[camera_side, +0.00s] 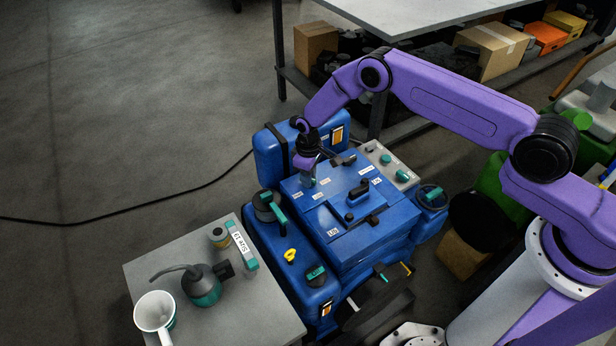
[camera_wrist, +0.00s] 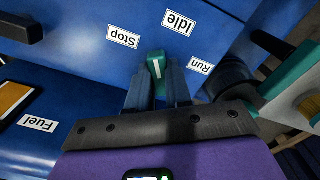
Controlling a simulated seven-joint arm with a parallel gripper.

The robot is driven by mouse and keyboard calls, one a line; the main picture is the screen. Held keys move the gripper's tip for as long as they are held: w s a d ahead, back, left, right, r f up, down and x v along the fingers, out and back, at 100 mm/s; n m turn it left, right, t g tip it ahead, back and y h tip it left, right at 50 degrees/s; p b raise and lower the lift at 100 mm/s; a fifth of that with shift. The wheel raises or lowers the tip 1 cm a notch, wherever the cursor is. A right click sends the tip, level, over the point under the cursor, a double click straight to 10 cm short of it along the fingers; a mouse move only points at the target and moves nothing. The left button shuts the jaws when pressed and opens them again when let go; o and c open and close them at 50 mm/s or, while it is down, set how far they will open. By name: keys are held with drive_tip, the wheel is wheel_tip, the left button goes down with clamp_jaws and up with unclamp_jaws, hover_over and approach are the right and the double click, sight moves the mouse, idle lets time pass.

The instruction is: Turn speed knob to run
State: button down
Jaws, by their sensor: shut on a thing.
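The speed knob (camera_wrist: 155,66) is teal with a white pointer line, on the blue engine panel in the wrist view. My gripper (camera_wrist: 158,82) is shut on it, one finger on each side. The white line runs almost straight up the picture, leaning slightly left, toward the gap between the Stop label (camera_wrist: 123,36) and the Idle label (camera_wrist: 180,22). The Run label (camera_wrist: 200,66) is to the right of the knob. The fingers hide the knob's lower part. In the side view, my gripper (camera_side: 309,178) reaches down to the back left of the blue engine cover.
A black handle (camera_side: 358,190) and a grey panel with teal knobs (camera_side: 389,163) are close by on the engine. A Fuel label (camera_wrist: 38,123) is at lower left. A grey table (camera_side: 232,318) with an oil can (camera_side: 202,288) and a mug (camera_side: 155,312) stands in front.

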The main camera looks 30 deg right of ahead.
drive_tip(key=m, duration=0.5)
idle(0.3)
drive_tip(key=m, duration=0.5)
drive_tip(key=shift+m, duration=0.3)
drive_tip(key=m, duration=0.5)
drive_tip(key=shift+m, duration=0.3)
drive_tip(key=m, duration=0.5)
idle(0.6)
